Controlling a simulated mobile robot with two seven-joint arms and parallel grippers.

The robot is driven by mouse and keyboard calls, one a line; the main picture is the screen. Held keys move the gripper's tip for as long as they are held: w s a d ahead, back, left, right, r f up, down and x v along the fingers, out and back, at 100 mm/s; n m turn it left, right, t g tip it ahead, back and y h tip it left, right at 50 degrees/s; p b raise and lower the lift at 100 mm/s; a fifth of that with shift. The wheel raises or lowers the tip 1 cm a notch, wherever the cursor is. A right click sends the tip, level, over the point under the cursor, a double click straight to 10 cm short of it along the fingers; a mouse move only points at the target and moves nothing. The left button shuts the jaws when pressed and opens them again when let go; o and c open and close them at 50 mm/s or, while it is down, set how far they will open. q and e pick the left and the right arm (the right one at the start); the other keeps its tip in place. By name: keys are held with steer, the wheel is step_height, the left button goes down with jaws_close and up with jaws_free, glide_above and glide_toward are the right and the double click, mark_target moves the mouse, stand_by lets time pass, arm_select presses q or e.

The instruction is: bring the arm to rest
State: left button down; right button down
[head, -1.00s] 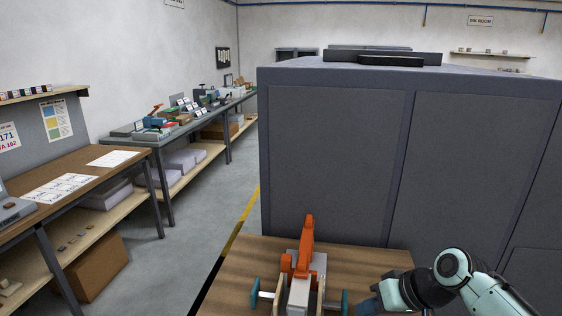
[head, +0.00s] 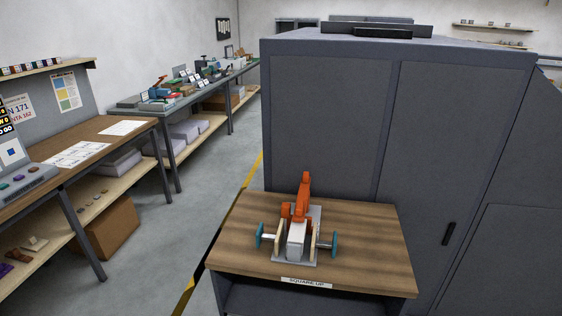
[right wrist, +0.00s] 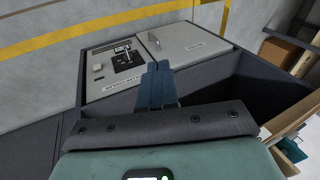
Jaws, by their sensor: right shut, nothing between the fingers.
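My right gripper (right wrist: 157,84) shows in the right wrist view with its two blue fingers together and nothing between them. Beyond the fingers lies the grey top of a unit with a small black control plate (right wrist: 127,57) and a lid-like panel (right wrist: 188,47). In the head view neither of my arms is visible. An orange-handled clamp fixture (head: 301,222) with teal end pads stands on a wooden-topped bench (head: 370,240) labelled "SQUARE UP". My left gripper is in no view.
A tall dark grey cabinet (head: 325,130) stands right behind the bench. A brown worktable (head: 100,145) and a long bench with several items (head: 180,97) line the left side. Grey floor (head: 185,225) with a yellow-black stripe lies between.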

steer(key=s+a+f+m+g+p, duration=0.1)
steer(key=s+a+f+m+g, duration=0.1)
steer(key=s+f, duration=1.25)
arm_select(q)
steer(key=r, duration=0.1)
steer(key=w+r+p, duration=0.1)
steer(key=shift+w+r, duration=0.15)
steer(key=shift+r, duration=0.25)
arm_select(e)
steer(key=s+a+f+g, duration=0.1)
steer(key=s+a+f, duration=0.1)
steer(key=s, duration=1)
steer(key=shift+a+m+h, duration=0.25)
steer(key=shift+m+h, duration=0.05)
steer(key=shift+s, duration=0.1)
